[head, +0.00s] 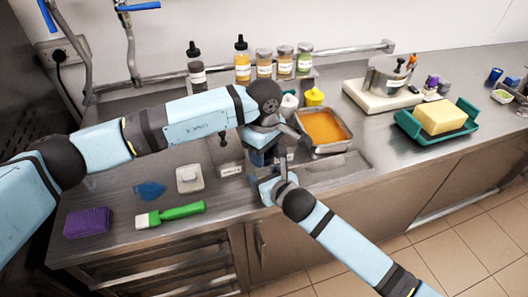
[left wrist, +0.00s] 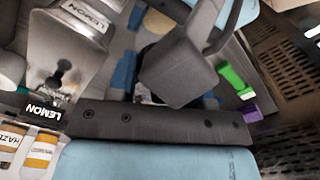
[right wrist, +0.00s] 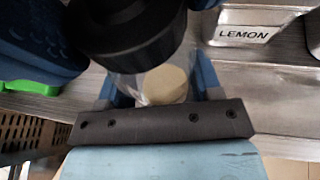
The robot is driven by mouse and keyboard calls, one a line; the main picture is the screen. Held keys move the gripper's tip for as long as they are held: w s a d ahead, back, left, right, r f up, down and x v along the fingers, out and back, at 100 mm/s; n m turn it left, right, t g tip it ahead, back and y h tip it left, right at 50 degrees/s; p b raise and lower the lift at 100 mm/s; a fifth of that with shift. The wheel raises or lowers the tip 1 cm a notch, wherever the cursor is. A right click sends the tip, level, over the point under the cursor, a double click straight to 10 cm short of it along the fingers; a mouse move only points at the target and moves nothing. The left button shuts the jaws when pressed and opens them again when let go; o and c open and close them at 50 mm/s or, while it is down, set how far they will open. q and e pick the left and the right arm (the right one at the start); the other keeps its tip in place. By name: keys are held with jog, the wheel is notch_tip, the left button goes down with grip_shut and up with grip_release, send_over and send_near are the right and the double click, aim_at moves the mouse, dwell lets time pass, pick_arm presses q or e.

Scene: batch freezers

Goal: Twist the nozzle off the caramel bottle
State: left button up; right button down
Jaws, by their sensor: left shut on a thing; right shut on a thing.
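My two grippers meet low over the counter's front part in the head view. My left gripper (head: 262,157) comes down from above and my right gripper (head: 268,186) comes up from the front, just below it. In the right wrist view a clear round body with a pale tan disc (right wrist: 166,84) sits between my right gripper's blue fingers (right wrist: 158,88); I take it for the caramel bottle, but no label shows. My right gripper is shut on it. My left gripper is shut too; what it holds is hidden, so the nozzle cannot be made out.
Two black-capped bottles (head: 242,60) and several jars (head: 285,63) stand at the back. An orange-filled pan (head: 324,128) is right of the grippers. A scale (head: 189,179), a green-handled brush (head: 171,214) and a purple block (head: 88,222) lie left.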

pick_arm(q)
jog(key=n, duration=0.3)
jog(key=shift+n, duration=0.4)
jog(key=o, duration=1)
jog(key=shift+r, duration=2.3)
jog(key=shift+c, duration=0.2)
notch_tip(320, 180, up, 2)
jog(key=m, duration=0.4)
jog(key=shift+r, duration=0.2)
jog(key=shift+r+m, duration=0.25)
jog(key=shift+m, duration=0.55)
jog(key=shift+f, duration=3.85)
